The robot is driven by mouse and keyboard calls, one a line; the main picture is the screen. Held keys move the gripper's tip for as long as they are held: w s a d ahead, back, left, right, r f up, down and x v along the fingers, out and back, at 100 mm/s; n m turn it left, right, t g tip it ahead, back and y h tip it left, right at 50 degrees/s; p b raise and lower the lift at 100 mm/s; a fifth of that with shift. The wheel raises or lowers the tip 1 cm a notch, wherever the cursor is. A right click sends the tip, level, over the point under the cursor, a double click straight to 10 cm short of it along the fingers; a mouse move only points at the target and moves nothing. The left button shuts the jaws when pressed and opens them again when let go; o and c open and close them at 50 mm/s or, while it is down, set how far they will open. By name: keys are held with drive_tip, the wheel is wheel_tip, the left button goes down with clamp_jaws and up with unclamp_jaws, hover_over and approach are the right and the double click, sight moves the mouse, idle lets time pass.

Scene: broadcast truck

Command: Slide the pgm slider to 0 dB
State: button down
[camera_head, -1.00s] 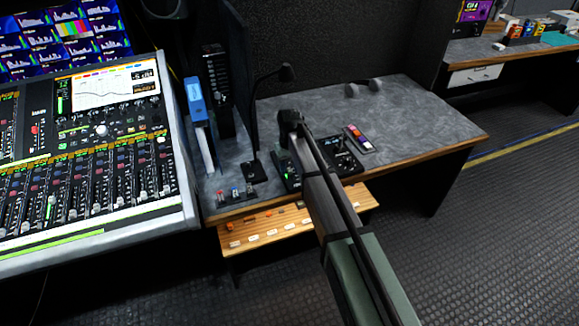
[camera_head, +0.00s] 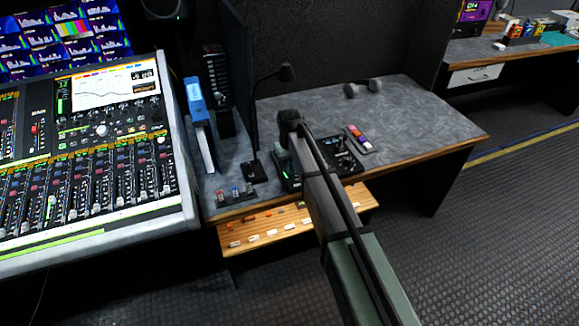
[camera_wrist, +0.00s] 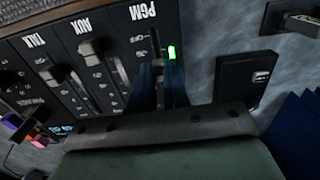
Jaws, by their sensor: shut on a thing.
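The black fader panel (camera_wrist: 105,60) shows upside-down PGM, AUX and TALK labels in the wrist view. My gripper (camera_wrist: 160,80) is at the PGM track, shut on the PGM slider, whose cap is mostly hidden between the fingers. A green light (camera_wrist: 172,52) is lit beside the PGM track. The AUX slider (camera_wrist: 90,50) and the TALK slider (camera_wrist: 54,74) stand free to the left. In the head view the panel (camera_head: 346,162) sits on the grey desk, partly covered by my arm, and the fingertips are hidden there.
A small box with coloured buttons (camera_head: 358,139) lies right of the panel. A gooseneck microphone (camera_head: 284,75) and a large mixing console (camera_head: 90,150) stand to the left. Headphones (camera_head: 362,88) lie at the back. The desk's right side is clear.

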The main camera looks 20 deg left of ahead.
drive_tip(key=w+a, duration=0.2)
drive_tip(key=shift+w+a, duration=0.35)
drive_tip(key=shift+s, duration=0.1)
drive_tip(key=c, duration=1.1)
unclamp_jaws()
drive_tip(key=shift+d, duration=0.1)
